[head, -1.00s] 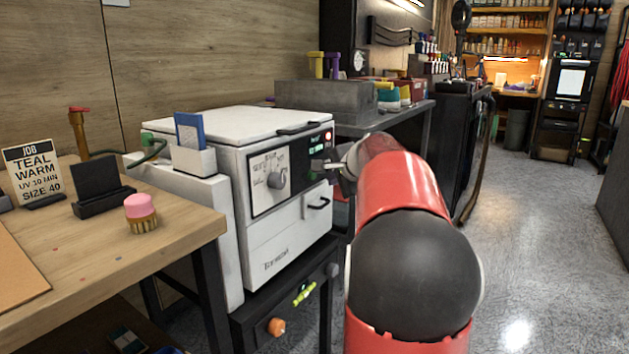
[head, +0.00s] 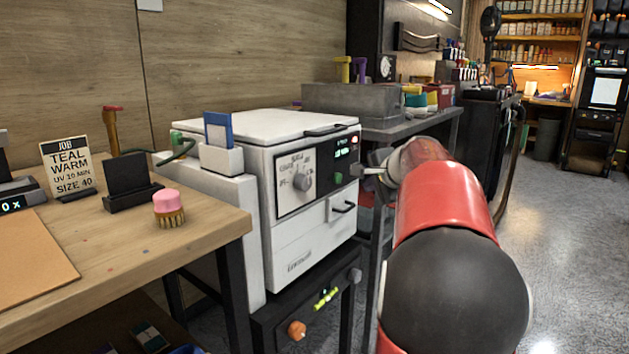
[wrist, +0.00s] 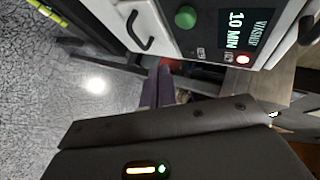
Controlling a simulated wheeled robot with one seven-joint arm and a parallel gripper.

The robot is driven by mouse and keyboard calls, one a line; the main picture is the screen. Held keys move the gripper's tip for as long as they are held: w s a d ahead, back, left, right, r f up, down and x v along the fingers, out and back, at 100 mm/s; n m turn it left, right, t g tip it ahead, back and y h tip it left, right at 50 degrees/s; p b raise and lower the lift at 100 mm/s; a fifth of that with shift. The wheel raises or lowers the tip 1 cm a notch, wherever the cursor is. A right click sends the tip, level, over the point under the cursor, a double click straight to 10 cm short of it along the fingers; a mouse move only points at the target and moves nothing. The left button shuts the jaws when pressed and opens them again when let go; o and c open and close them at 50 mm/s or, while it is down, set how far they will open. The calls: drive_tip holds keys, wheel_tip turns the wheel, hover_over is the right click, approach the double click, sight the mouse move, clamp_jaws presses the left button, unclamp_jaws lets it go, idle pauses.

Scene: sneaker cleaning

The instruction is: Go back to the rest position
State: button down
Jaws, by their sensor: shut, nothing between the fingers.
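My gripper (head: 374,171) is small in the head view, at the end of my red and black arm, just right of the white machine's front panel. It is shut and empty, apart from the panel. The white machine (head: 305,250) has a closed lid, a dial (head: 302,181) and a dark panel with green lit text. A dark grey housing with a small light fills the bottom of that view.
A grey counter with a grey bin (head: 350,103) runs behind my arm. Open floor (head: 555,220) lies at right.

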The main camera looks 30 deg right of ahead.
drive_tip(key=s+a+f+n+g+y, duration=0.1)
drive_tip(key=s+a+n, duration=0.2)
drive_tip(key=a, duration=0.5)
drive_tip(key=s+a+f+n+g+y+p, duration=0.1)
drive_tip(key=s+a+f+n, duration=0.2)
drive_tip(key=a, duration=0.6)
drive_tip(key=s+a+n+g+y, duration=0.1)
drive_tip(key=s+a+n, duration=0.3)
drive_tip(key=a, duration=0.4)
drive_tip(key=s+a+f+n+g, duration=0.1)
drive_tip(key=s+a+f+n, duration=0.3)
drive_tip(key=s, duration=0.4)
drive_tip(key=s+a+f+n+g+p, duration=0.1)
drive_tip(key=s+a+f+n, duration=0.4)
drive_tip(key=s, duration=0.3)
drive_tip(key=shift+f+g+h, duration=0.3)
drive_tip(key=shift+f+g, duration=0.1)
drive_tip(key=shift+f, duration=0.4)
